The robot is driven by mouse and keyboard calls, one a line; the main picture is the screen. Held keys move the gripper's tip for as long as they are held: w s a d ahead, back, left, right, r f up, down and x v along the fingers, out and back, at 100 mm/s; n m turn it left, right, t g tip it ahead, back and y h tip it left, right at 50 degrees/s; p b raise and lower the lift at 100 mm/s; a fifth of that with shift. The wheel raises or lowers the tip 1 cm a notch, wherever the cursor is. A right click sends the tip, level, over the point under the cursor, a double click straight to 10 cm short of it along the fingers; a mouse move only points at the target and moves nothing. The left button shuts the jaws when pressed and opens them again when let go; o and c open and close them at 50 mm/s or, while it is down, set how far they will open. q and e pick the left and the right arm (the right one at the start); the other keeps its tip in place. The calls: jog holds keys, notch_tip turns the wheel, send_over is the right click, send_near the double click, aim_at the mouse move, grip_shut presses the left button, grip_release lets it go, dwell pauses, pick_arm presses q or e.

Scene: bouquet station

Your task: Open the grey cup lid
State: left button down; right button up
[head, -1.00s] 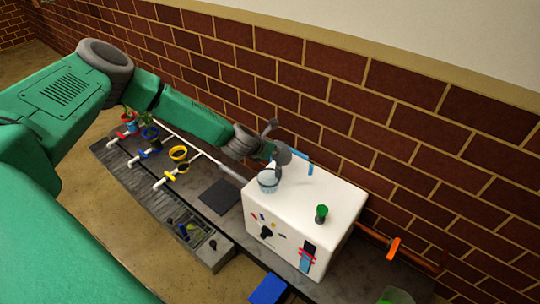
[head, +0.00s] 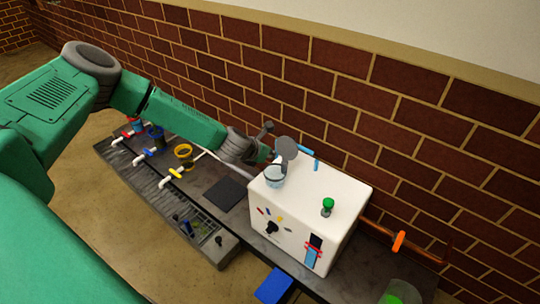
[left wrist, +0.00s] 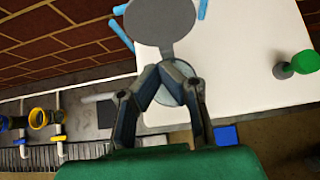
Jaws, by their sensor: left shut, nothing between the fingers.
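The cup (head: 275,177) is pale and translucent and stands upright on the white box near its back left corner. Its round grey lid (head: 286,149) is raised, tilted up above the cup's back rim. In the left wrist view the lid (left wrist: 161,24) is a grey disc beyond my fingers, and the cup (left wrist: 172,92) is partly hidden behind them. My left gripper (head: 275,158) is at the cup's rim, just below the lid. In the left wrist view its fingers (left wrist: 165,68) meet with nothing between them. I cannot tell whether they touch the lid. My right gripper is not in view.
The white box (head: 340,200) also carries a green-topped small item (head: 327,206) and blue bars (head: 308,153) at its back edge. A brick wall (head: 400,130) rises close behind. Pots in coloured rings (head: 183,151) stand to the left. A blue block (head: 273,287) is in front.

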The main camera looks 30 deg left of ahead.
pick_arm(q)
jog(key=s+r+p, duration=0.3)
jog(key=s+r, duration=0.2)
jog(key=r, duration=0.3)
jog(key=s+d+f+m+g+h+p, duration=0.1)
jog(key=s+d+f+m+g, duration=0.15)
jog(key=s+d+m, duration=0.55)
jog(key=s+d+f+m+g+h+p, duration=0.15)
jog(key=s+d+f+m, duration=0.25)
jog(key=s+d+m, duration=0.45)
jog(key=s+m+g, duration=0.3)
jog(key=s+m, duration=0.5)
jog(key=s, duration=0.1)
jog(key=s+a+r+m+g+y+p, duration=0.1)
jog(key=s+a+m+g+y, duration=0.1)
jog(key=s+a+m, duration=0.5)
jog(key=s+m+y, duration=0.1)
jog(key=s+m, duration=0.1)
jog(key=m, duration=0.2)
jog(key=shift+a+r, duration=0.2)
jog(key=shift+r, duration=0.2)
